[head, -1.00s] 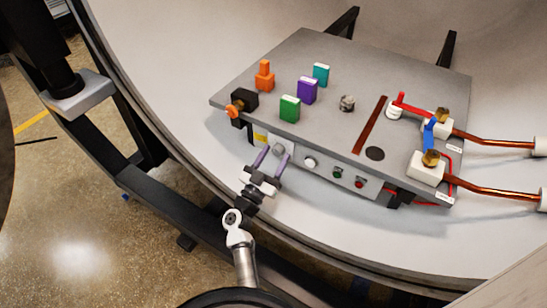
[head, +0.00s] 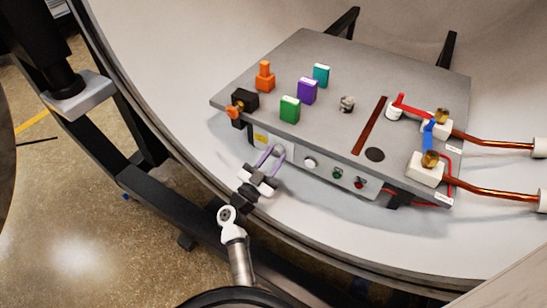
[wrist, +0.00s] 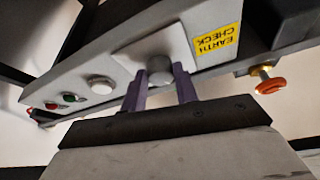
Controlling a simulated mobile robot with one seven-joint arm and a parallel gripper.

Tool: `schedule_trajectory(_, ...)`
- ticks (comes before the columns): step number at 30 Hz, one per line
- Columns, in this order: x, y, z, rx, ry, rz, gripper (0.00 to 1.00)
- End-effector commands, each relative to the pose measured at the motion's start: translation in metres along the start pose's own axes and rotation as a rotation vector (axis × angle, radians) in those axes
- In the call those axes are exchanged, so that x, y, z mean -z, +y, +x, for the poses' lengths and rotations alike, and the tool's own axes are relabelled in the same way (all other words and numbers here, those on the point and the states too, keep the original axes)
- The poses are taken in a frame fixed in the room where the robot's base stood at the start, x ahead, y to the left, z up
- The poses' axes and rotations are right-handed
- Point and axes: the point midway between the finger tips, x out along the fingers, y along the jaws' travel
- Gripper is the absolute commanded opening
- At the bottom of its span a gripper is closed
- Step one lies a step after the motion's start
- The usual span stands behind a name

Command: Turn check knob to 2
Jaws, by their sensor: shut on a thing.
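The check knob (head: 279,150) is a grey knob on a pale plate on the front face of the grey panel box. It also shows in the wrist view (wrist: 160,70), beside a yellow "EARTH CHECK" label (wrist: 217,43) that appears upside down. My gripper (head: 272,154) has purple fingers, which reach up to the knob from below in the head view. In the wrist view my gripper (wrist: 160,86) has one finger on each side of the knob, shut on it. The knob's pointer and any number marks cannot be made out.
A white button (head: 310,162), a green button (head: 337,173) and a red button (head: 359,183) sit right of the knob. A black block with an orange knob (head: 233,112) juts out at the left corner. Coloured blocks stand on top.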

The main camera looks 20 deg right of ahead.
Motion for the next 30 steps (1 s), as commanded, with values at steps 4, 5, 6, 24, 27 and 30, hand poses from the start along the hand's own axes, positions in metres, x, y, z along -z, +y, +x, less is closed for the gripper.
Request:
schedule_trajectory(4, 0.0009, -0.0025, 0.0004, -0.052, 0.000, 0.125, 0.07)
schedule_trajectory(5, 0.0010, -0.0027, 0.0004, -0.063, 0.001, 0.152, 0.07)
schedule_trajectory(6, 0.0009, -0.0030, 0.0003, -0.078, 0.000, 0.187, 0.07)
schedule_trajectory(24, 0.0030, -0.0085, 0.0008, -0.287, -0.001, 0.695, 0.07)
schedule_trajectory(27, 0.0034, -0.0086, 0.0008, -0.315, 0.000, 0.759, 0.07)
schedule_trajectory(30, 0.0038, -0.0089, 0.0010, -0.337, 0.000, 0.813, 0.07)
